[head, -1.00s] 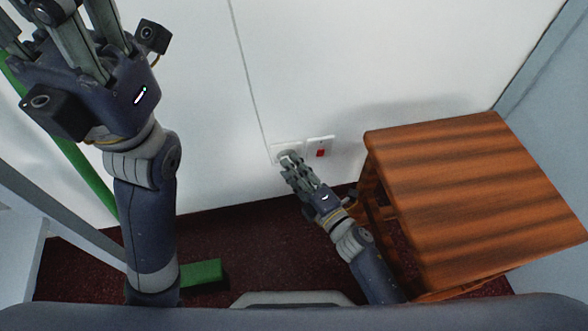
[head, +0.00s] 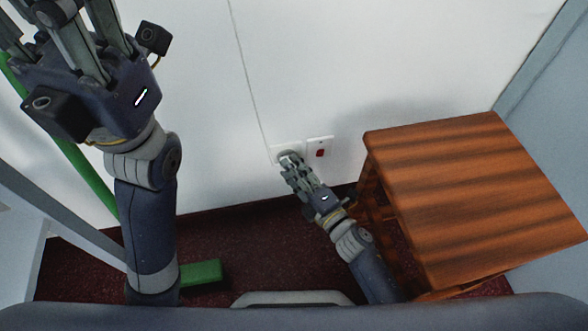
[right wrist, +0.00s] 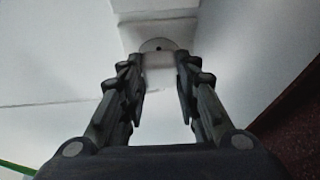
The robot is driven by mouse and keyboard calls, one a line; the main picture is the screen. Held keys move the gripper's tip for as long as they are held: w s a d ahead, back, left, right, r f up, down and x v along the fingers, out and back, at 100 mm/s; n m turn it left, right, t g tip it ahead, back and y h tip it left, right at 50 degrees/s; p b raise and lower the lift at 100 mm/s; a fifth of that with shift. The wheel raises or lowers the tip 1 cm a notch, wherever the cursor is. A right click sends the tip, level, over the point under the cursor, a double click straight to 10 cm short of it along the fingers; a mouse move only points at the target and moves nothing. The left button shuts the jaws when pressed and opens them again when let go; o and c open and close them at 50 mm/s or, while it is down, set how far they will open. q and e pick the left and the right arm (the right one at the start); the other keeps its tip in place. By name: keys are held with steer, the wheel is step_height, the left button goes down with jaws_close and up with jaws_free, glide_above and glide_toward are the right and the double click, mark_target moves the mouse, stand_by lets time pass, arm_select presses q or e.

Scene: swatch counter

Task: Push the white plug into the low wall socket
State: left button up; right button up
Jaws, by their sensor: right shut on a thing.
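The low wall socket (head: 278,150) is a white plate at the foot of the white wall, partly covered by my right gripper (head: 288,163) in the head view. In the right wrist view the socket (right wrist: 160,30) shows a round grey recess with a dark hole. My right gripper (right wrist: 160,80) is shut on the white plug (right wrist: 159,66), which is held between its fingers right in front of the recess. How far the plug sits in the recess cannot be told. My left gripper (head: 75,40) is raised at the upper left, its fingertips cut off by the frame.
A plate with a red switch (head: 320,148) is just right of the socket. A striped wooden stool (head: 470,190) stands close to the right of my right arm. A green post (head: 95,190) and green foot (head: 203,273) are at left. Dark red carpet (head: 240,235) is clear in the middle.

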steer(key=shift+w+a, duration=0.1)
steer(key=shift+w, duration=0.4)
steer(key=o, duration=1.1)
